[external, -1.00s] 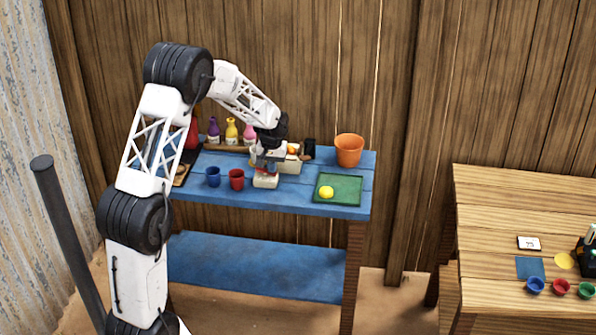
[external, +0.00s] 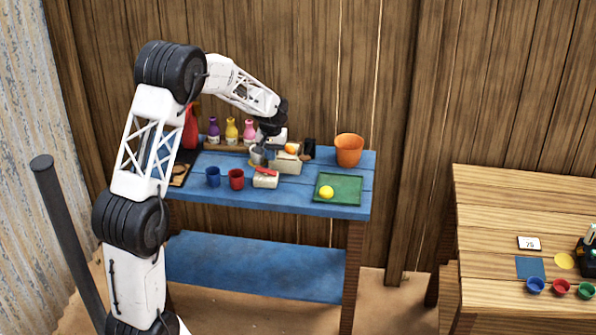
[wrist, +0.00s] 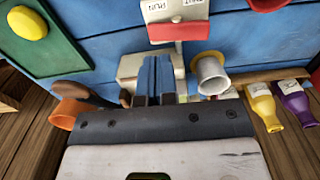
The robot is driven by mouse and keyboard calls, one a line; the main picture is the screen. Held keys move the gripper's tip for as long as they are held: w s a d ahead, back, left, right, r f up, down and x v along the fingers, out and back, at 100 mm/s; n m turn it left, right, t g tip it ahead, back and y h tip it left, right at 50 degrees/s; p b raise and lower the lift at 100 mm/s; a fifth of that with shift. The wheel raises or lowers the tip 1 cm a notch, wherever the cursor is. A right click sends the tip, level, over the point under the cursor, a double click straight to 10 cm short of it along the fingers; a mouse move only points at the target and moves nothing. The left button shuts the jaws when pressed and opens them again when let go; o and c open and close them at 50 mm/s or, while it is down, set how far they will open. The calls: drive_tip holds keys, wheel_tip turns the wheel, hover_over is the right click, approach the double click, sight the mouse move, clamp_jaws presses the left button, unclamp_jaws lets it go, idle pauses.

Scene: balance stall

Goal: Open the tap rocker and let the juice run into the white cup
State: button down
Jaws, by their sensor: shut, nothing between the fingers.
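The red tap rocker (external: 266,170) sits on a small pale block (external: 265,181) near the blue table's front. In the wrist view the red rocker (wrist: 179,32) is at the top, beside a lettered white face; I cannot tell which way it is pressed. The white cup (wrist: 213,77) stands on an orange-yellow disc (wrist: 194,59), right of my fingers. My gripper (wrist: 156,62) is shut and empty, above the pale dispenser box (wrist: 130,66). In the external view the arm's end partly hides the cup's area. No juice stream can be made out.
Blue (external: 213,176) and red (external: 236,179) cups stand left of the block. A green tray (external: 350,188) with a yellow ball and an orange pot (external: 349,149) are at right. Bottles (external: 231,130) line the back.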

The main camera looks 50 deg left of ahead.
drive_tip(key=shift+r, duration=0.95)
drive_tip(key=s+d+r+m, duration=0.1)
drive_tip(key=s+d+r, duration=0.35)
drive_tip(key=d, duration=0.35)
drive_tip(key=s+d+r+m+t, duration=0.1)
drive_tip(key=s+d+r+m, duration=0.1)
drive_tip(key=s+d+r, duration=0.35)
drive_tip(key=s+d+r+m, duration=0.1)
drive_tip(key=s+d+r, duration=0.1)
drive_tip(key=d+r, duration=0.65)
drive_tip(key=s+d+m, duration=0.2)
drive_tip(key=s+d, duration=0.7)
drive_tip(key=s, duration=0.4)
drive_tip(key=s+d+f+m+t, duration=0.1)
drive_tip(key=s+d+m, duration=0.2)
drive_tip(key=s+d, duration=0.7)
drive_tip(key=s, duration=0.3)
drive_tip(key=shift+d+t, duration=0.2)
drive_tip(key=shift+t, duration=0.1)
